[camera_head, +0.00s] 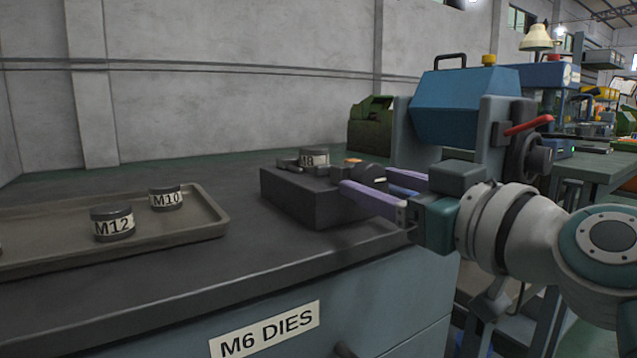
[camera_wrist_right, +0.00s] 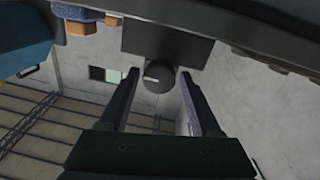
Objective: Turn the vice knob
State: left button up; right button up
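The vice (camera_head: 300,200) is a dark block on the bench, with a labelled round die on top. Its knob (camera_head: 371,173) is a dark round piece with a pale mark, on the vice's right end. In the right wrist view the knob (camera_wrist_right: 159,79) shows between the two fingers, with a gap on each side. My right gripper (camera_head: 368,178) comes in from the right, open, its purple-sided fingers on either side of the knob. It also shows in the right wrist view (camera_wrist_right: 158,76). My left gripper is in neither view.
A tray (camera_head: 215,228) on the left holds dies marked M12 (camera_head: 112,224) and M10 (camera_head: 166,198). A blue machine (camera_head: 465,105) with a red lever (camera_head: 528,125) stands behind my right arm. Bare bench lies between tray and vice.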

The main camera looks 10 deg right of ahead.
grip_shut()
jog(key=shift+m, duration=0.3)
jog(key=m+p, duration=0.2)
jog(key=shift+r+m, duration=0.15)
jog(key=shift+m, duration=0.15)
jog(key=m+p, duration=0.3)
jog(key=m, duration=0.2)
jog(key=shift+g, duration=0.4)
jog(key=m+p, duration=0.1)
jog(key=m, duration=0.3)
jog(key=shift+m+y+p, duration=0.3)
jog(key=shift+m+p, duration=0.25)
jog(key=shift+m, duration=1.05)
